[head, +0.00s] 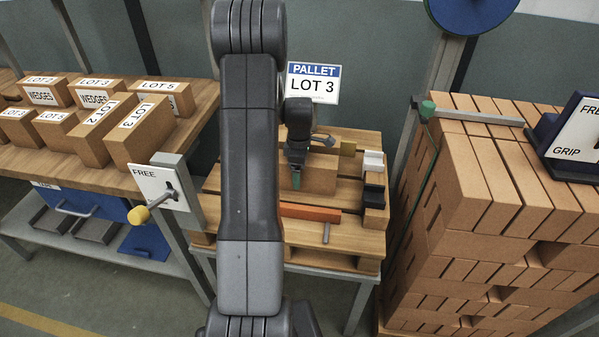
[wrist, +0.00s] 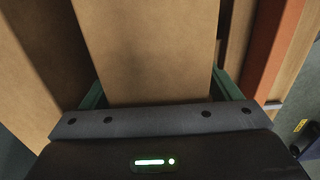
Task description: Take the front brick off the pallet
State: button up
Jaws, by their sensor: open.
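My gripper (head: 296,178) points down at this brick, partly hidden by my own arm. In the wrist view a tan brick (wrist: 150,50) lies between the two green fingers of my gripper (wrist: 162,92). The fingers are open, one on each side of it; whether they touch it I cannot tell. The arm hides the pallet's left part, so other bricks there cannot be seen.
An orange bar (head: 310,212) lies in front of the brick and also shows in the wrist view (wrist: 275,45). Small black and white blocks (head: 374,195) stand on the right.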

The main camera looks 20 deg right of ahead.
jog(key=c, duration=1.7)
jog(key=shift+r, duration=0.1)
grip_shut()
jog(key=shift+w+r, duration=0.1)
